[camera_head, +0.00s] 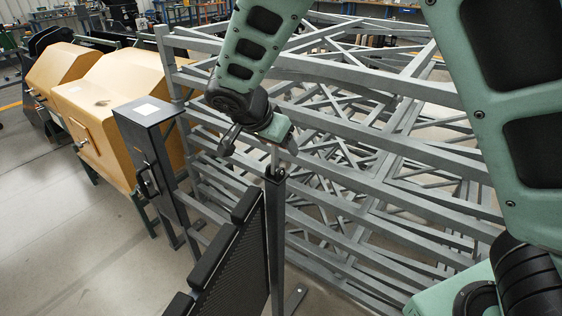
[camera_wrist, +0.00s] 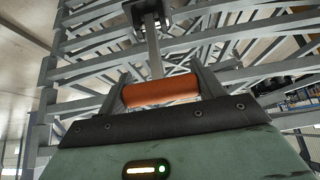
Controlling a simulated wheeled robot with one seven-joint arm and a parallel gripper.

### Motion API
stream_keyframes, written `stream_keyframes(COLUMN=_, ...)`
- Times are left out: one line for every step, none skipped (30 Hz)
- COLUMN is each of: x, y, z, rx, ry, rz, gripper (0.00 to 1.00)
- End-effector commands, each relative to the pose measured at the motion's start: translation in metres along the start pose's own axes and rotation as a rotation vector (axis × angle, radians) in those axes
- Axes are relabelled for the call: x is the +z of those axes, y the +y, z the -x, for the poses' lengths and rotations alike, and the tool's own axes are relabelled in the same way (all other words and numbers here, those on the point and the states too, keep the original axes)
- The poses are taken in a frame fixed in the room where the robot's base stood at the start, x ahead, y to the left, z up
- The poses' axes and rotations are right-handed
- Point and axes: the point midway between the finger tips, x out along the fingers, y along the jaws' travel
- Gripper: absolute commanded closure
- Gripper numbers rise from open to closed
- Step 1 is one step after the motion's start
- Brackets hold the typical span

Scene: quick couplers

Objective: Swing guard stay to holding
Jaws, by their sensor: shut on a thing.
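The guard stay shows in the wrist view as a flat grey bar (camera_wrist: 154,52) with an orange cylindrical grip (camera_wrist: 160,91) at its near end. Its far end sits in a dark forked bracket (camera_wrist: 134,14). My gripper (camera_wrist: 162,88) is shut on the orange grip, one dark finger at each end of it. In the head view my gripper (camera_head: 276,140) is just above a dark post (camera_head: 277,215). A short length of the stay (camera_head: 274,159) shows upright between the gripper and the bracket on the post's top. The orange grip is hidden there. I cannot make out a holding catch.
A dark mesh guard panel (camera_head: 236,265) with padded edges stands left of the post. A dark box on a stand (camera_head: 148,112) and yellow housings (camera_head: 115,95) are farther left. A grey bar frame (camera_head: 360,165) fills the space behind and right. Open floor (camera_head: 60,220) lies left.

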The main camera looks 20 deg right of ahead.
Motion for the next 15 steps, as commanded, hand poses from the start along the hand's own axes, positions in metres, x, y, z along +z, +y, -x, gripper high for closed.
stream_keyframes(x=0.009, y=-0.002, z=-0.004, rx=-0.008, ry=0.041, rz=0.004, gripper=0.74)
stream_keyframes(x=0.011, y=-0.002, z=-0.003, rx=-0.008, ry=0.065, rz=0.003, gripper=0.74)
stream_keyframes(x=0.013, y=-0.002, z=-0.002, rx=-0.008, ry=0.098, rz=0.003, gripper=0.74)
stream_keyframes(x=0.015, y=-0.002, z=-0.001, rx=-0.009, ry=0.123, rz=0.004, gripper=0.74)
stream_keyframes(x=0.016, y=-0.002, z=0.0, rx=-0.008, ry=0.149, rz=0.003, gripper=0.74)
stream_keyframes(x=0.018, y=-0.002, z=0.002, rx=-0.008, ry=0.184, rz=0.004, gripper=0.74)
stream_keyframes(x=0.021, y=-0.002, z=0.003, rx=-0.008, ry=0.21, rz=0.003, gripper=0.74)
stream_keyframes(x=0.022, y=-0.002, z=0.004, rx=-0.007, ry=0.238, rz=0.004, gripper=0.74)
stream_keyframes(x=0.025, y=-0.002, z=0.005, rx=-0.007, ry=0.273, rz=0.003, gripper=0.74)
stream_keyframes(x=0.026, y=-0.001, z=0.005, rx=-0.006, ry=0.299, rz=0.003, gripper=0.74)
stream_keyframes(x=0.028, y=-0.001, z=0.007, rx=-0.006, ry=0.325, rz=0.003, gripper=0.74)
stream_keyframes(x=0.029, y=-0.001, z=0.008, rx=-0.005, ry=0.357, rz=0.003, gripper=0.74)
stream_keyframes(x=0.03, y=-0.001, z=0.008, rx=-0.004, ry=0.381, rz=0.002, gripper=0.74)
stream_keyframes(x=0.032, y=-0.001, z=0.009, rx=-0.005, ry=0.403, rz=0.003, gripper=0.74)
stream_keyframes(x=0.033, y=-0.001, z=0.01, rx=-0.004, ry=0.432, rz=0.002, gripper=0.74)
